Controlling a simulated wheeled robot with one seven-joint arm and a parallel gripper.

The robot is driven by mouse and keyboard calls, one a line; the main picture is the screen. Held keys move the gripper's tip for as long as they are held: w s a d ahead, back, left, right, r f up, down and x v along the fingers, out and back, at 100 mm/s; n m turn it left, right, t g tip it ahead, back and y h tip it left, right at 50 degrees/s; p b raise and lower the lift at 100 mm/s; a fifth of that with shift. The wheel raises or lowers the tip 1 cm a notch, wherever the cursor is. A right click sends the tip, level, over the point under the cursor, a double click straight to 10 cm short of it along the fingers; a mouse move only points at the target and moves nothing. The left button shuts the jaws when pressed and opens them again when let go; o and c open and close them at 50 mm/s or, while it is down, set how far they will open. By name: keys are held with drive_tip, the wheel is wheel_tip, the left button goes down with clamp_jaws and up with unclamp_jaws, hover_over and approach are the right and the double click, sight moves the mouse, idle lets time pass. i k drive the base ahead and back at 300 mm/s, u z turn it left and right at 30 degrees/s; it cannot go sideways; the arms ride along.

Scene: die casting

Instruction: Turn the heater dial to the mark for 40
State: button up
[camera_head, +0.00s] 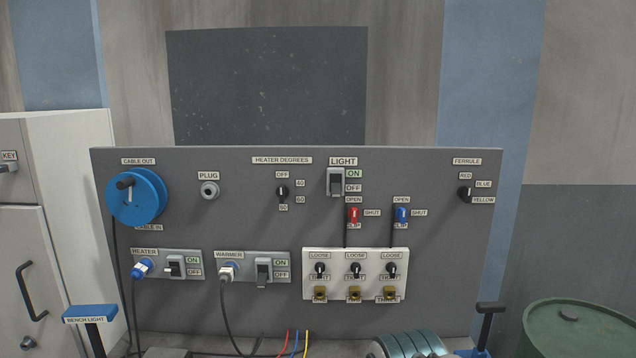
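The heater dial (282,192) is a small black round knob on the grey upright panel (240,225), under the label HEATER DEGREES (282,160). Around it are the marks OFF (282,174) above, 40 (300,183) at the upper right, 60 (300,199) at the lower right and 80 (283,207) below. The dial's pointer is too small to read surely. My gripper is not in view, and nothing touches or covers the dial.
Left of the dial are a round socket (209,190) and a blue cable reel (138,196); right of it is a light switch (336,182). A bench light lever (90,314) stands in front at left.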

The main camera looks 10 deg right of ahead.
sight(282, 191)
drive_tip(key=z, duration=0.1)
drive_tip(key=i, duration=0.85)
drive_tip(key=u, duration=0.45)
